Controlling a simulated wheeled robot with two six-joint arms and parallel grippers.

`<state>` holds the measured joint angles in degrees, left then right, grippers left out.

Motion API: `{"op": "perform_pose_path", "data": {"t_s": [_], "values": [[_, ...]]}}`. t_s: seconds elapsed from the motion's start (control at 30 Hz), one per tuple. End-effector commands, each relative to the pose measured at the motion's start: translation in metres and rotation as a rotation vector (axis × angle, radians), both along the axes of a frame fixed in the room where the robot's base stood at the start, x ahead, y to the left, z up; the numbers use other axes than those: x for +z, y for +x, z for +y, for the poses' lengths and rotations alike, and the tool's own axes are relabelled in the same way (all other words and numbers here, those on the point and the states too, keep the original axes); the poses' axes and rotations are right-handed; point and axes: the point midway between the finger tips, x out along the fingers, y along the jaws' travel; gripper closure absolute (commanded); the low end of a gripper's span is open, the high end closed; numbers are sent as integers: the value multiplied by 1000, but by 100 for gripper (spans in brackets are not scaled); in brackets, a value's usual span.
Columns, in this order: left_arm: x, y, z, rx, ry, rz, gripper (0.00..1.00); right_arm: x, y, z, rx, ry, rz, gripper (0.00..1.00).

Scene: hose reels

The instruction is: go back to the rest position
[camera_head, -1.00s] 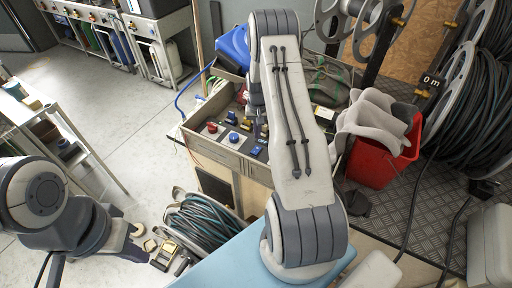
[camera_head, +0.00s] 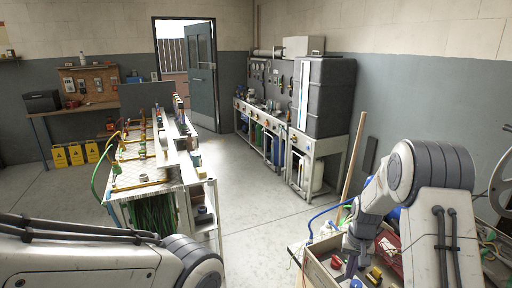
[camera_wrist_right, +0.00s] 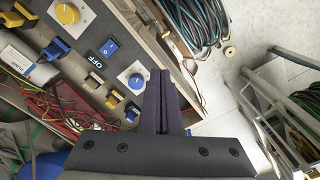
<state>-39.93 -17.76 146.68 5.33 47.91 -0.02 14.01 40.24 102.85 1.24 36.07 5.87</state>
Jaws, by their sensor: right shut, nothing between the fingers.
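My right gripper (camera_head: 352,256) hangs from the right arm at the lower right of the head view, over a wooden box with a panel of controls (camera_head: 318,268). In the right wrist view its dark fingers (camera_wrist_right: 162,76) are together and empty. They are in front of the panel, beside a blue knob (camera_wrist_right: 136,81); I cannot tell whether they touch it. My left arm crosses the lower left of the head view, and its gripper is out of the picture.
A coiled hose (camera_wrist_right: 195,25) lies past the box. A workbench (camera_head: 145,185) stands left. Clear floor (camera_head: 258,185) lies between bench and cabinets (camera_head: 318,150).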

Motion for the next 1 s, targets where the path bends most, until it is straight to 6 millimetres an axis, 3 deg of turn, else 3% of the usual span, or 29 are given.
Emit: {"op": "perform_pose_path", "data": {"t_s": [0.03,0.2,0.3,0.4,0.6,0.7,0.83,1.0], "values": [[0,0,0,0,0,0,100,25,-6,38,84,1,-9,100],[0,0,0,0,0,0,100,86,-58,141,337,14,-21,100],[0,0,0,0,0,0,100,115,-107,190,496,24,-28,100],[0,0,0,0,0,0,100,136,-162,223,651,36,-32,100],[0,0,0,0,0,0,100,152,-255,246,897,56,-36,100],[0,0,0,0,0,0,100,153,-280,245,965,63,-34,100],[0,0,0,0,0,0,100,153,-294,242,1001,66,-33,100],[0,0,0,0,0,0,100,153,-294,242,1003,66,-32,100]]}}
